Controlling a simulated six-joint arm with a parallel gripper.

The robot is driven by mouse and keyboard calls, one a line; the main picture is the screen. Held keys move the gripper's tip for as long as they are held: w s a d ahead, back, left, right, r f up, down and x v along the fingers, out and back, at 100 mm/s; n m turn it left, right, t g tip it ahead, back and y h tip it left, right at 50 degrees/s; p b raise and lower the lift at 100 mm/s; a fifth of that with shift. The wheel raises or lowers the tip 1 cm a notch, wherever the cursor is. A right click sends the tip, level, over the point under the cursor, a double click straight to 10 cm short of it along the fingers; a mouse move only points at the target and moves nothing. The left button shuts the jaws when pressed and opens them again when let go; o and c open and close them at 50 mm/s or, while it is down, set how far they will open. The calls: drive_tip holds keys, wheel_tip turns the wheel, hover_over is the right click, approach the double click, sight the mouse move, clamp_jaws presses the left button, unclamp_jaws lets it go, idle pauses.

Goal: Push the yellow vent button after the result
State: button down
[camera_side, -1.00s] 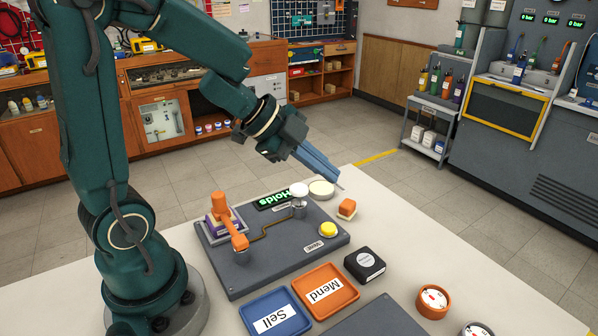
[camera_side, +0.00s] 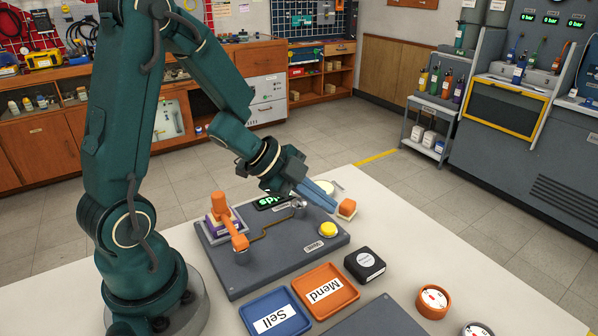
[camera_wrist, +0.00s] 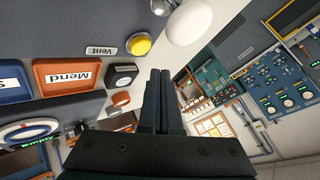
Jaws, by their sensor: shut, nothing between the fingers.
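The yellow vent button (camera_side: 328,229) sits on the right part of the grey test board (camera_side: 290,262), behind its "Vent" label. It also shows in the wrist view (camera_wrist: 139,45), left of my fingers. My gripper (camera_side: 334,206) is shut and empty, above the board's back right corner, up and behind the button and apart from it. In the wrist view the two dark fingers (camera_wrist: 158,74) lie together. The green display (camera_side: 271,201) is partly covered by my gripper, so its word cannot be read in full. An orange clamp handle (camera_side: 229,222) stands on the board's left.
An orange-topped block (camera_side: 347,208) stands close to my fingertips. A black box (camera_side: 365,264), an orange "Mend" tray (camera_side: 331,290) and a blue "Sell" tray (camera_side: 275,312) lie in front of the board.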

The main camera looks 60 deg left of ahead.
sight(335, 225)
drive_tip(key=shift+f, duration=1)
idle(1.4)
drive_tip(key=shift+f, duration=0.4)
drive_tip(key=shift+f, duration=0.5)
idle(0.6)
drive_tip(key=shift+r, duration=0.95)
drive_tip(key=shift+r, duration=2.5)
